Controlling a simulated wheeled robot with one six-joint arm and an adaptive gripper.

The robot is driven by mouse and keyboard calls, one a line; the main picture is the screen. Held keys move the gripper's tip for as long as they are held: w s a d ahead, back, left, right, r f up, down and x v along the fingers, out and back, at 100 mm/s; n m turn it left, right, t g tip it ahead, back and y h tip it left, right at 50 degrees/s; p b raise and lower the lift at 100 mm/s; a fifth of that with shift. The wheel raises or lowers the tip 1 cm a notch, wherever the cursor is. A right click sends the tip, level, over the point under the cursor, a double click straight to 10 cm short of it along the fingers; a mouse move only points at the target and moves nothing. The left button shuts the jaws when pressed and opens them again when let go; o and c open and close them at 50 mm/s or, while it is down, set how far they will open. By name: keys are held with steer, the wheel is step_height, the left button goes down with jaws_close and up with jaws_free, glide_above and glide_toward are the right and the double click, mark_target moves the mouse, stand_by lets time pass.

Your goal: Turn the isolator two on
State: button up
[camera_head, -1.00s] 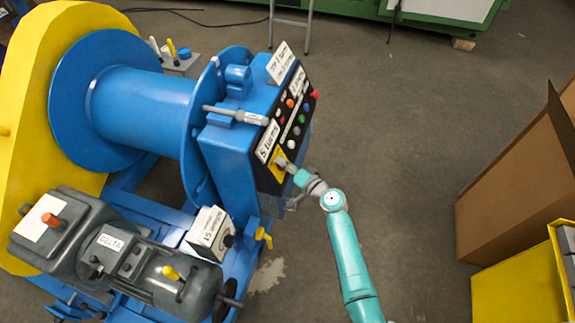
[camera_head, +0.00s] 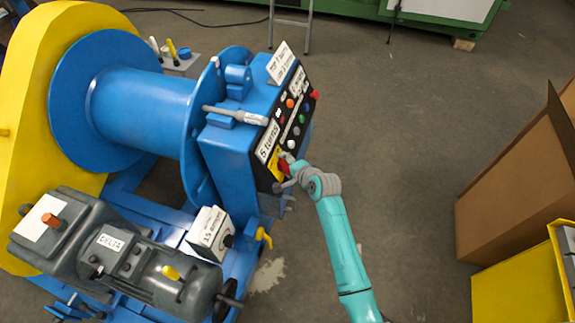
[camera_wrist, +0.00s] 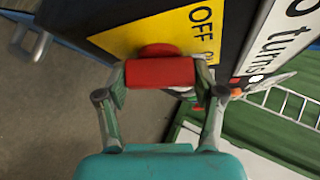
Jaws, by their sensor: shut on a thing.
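The isolator is a red rotary handle (camera_wrist: 160,73) on a yellow plate (camera_wrist: 125,38) at the lower end of the black panel. The plate reads "OFF", with a second word partly hidden. My gripper (camera_wrist: 161,80) is shut on the red handle, one finger at each side of its bar. In the head view the red handle (camera_head: 283,167) shows as a small patch beside my gripper (camera_head: 287,173), with the yellow plate (camera_head: 273,161) behind. No "two" label is readable.
The black panel (camera_head: 293,112) on the blue cabinet carries several buttons and a "5 turns" label (camera_head: 268,140). A grey hook (camera_wrist: 30,38) shows left of the plate. A blue winch drum (camera_head: 145,105) stands left. Open floor lies right, before a cardboard box (camera_head: 515,185).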

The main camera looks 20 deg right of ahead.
steer(key=m+g, duration=0.2)
steer(key=m, duration=0.1)
steer(key=shift+m+g, duration=0.4)
stand_by(0.4)
steer(key=o, duration=1.1)
steer(key=shift+o, duration=0.2)
steer(key=v, duration=1.2)
steer(key=shift+a, duration=0.1)
